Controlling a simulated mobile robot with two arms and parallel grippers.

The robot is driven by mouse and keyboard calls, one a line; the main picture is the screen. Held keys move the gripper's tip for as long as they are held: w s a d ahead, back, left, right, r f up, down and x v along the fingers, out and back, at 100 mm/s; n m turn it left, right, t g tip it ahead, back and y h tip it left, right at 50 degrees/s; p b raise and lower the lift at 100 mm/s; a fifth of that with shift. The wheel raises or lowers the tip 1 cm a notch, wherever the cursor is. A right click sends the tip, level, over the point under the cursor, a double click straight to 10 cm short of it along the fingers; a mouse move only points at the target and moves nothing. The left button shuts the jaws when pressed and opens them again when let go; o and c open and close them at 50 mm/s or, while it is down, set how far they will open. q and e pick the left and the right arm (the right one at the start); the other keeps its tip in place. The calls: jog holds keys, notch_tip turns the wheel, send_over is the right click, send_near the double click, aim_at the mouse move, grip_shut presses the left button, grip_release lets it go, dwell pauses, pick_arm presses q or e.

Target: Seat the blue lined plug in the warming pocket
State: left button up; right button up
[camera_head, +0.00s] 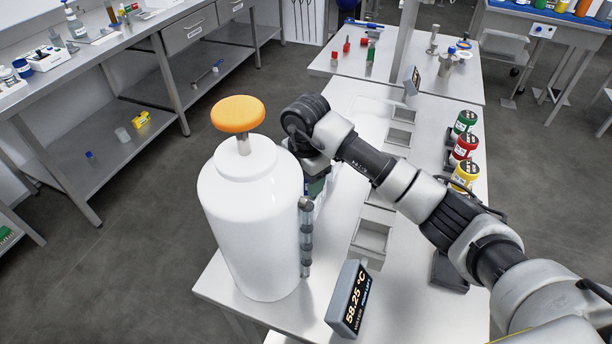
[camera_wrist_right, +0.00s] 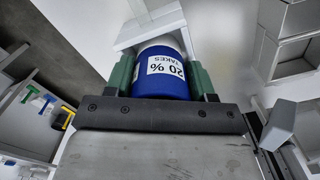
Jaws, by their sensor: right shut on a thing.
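My right gripper (camera_head: 317,186) is low behind the white tank in the head view, partly hidden by its own wrist. In the right wrist view, its green fingers are shut on the blue lined plug (camera_wrist_right: 162,82), one on each side. The plug has a white label reading "20 %". A white open pocket (camera_wrist_right: 152,27) lies right beyond the plug's far end; I cannot tell whether the plug is inside it or only against it. Grey open pockets (camera_head: 369,241) run along the table. My left gripper is not in view.
A tall white tank (camera_head: 247,225) with an orange knob (camera_head: 238,114) stands left of my gripper. A temperature display (camera_head: 349,298) reads 58.25 °C in front. Green (camera_head: 465,122), red (camera_head: 463,147) and yellow (camera_head: 465,174) plugs stand along the right edge.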

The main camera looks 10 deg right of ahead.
jog(key=shift+f, duration=0.1)
jog(key=o, duration=1.1)
notch_tip(320, 180, up, 12)
jog(key=shift+r+b, duration=0.15)
jog(key=shift+b, duration=0.35)
